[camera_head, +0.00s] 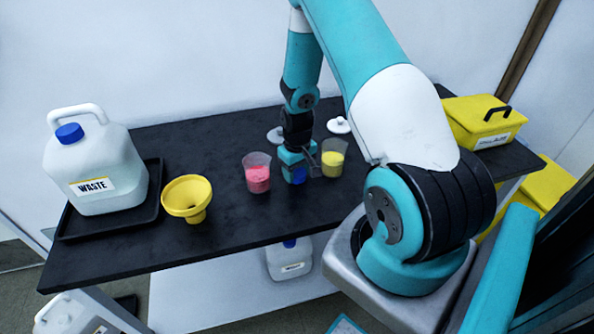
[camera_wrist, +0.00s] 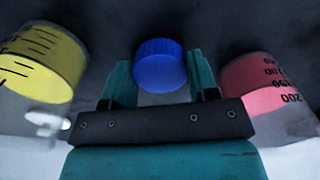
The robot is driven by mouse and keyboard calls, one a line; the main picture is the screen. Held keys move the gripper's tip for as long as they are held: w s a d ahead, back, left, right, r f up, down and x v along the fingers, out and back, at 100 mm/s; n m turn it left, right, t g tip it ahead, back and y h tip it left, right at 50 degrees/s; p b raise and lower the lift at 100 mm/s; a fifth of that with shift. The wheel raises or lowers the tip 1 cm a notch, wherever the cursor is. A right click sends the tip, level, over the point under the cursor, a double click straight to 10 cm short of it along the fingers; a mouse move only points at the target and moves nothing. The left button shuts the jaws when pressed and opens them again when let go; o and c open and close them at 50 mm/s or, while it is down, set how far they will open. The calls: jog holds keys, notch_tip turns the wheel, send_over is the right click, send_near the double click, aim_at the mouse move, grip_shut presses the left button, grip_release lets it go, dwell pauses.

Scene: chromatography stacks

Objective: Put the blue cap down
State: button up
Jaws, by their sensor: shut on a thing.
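My gripper (camera_head: 297,168) is shut on a blue cap (camera_head: 299,176), low over the black table between two beakers. In the wrist view the blue cap (camera_wrist: 160,64) sits between the two teal fingers. I cannot tell whether the cap touches the tabletop. The beaker with pink liquid (camera_head: 257,174) stands just left of the gripper, and the beaker with yellow liquid (camera_head: 333,158) just right of it. In the wrist view the yellow beaker (camera_wrist: 42,68) is on the left and the pink beaker (camera_wrist: 262,88) on the right.
A waste jug (camera_head: 110,165), with a blue cap on it, stands in a black tray (camera_head: 153,200) at the left. A yellow funnel (camera_head: 187,196) is beside it. Two white lids (camera_head: 339,125) lie behind the beakers. A yellow box (camera_head: 480,122) is at the right. The front middle tabletop (camera_head: 240,225) is clear.

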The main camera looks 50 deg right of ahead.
aim_at(297, 172)
jog(key=shift+f, duration=0.5)
jog(key=o, duration=0.9)
jog(key=shift+r, duration=0.1)
jog(key=shift+o, duration=0.2)
jog(key=shift+r, duration=0.1)
notch_tip(297, 172, up, 12)
jog(key=a+r+n+y, duration=0.1)
jog(key=a+r+n, duration=0.1)
jog(key=a+r, duration=0.65)
jog(key=s+a+r+n+y, duration=0.1)
jog(key=s+a+r+n, duration=0.2)
jog(key=s+a, duration=0.6)
jog(key=s+a+r+n+y, duration=0.2)
jog(key=s+a+r+n, duration=0.2)
jog(key=s+a+r, duration=0.4)
jog(key=a, duration=0.6)
jog(key=shift+s+a+r+n+b, duration=0.2)
jog(key=shift+s+a+n+b, duration=0.1)
jog(key=shift+s+b, duration=0.05)
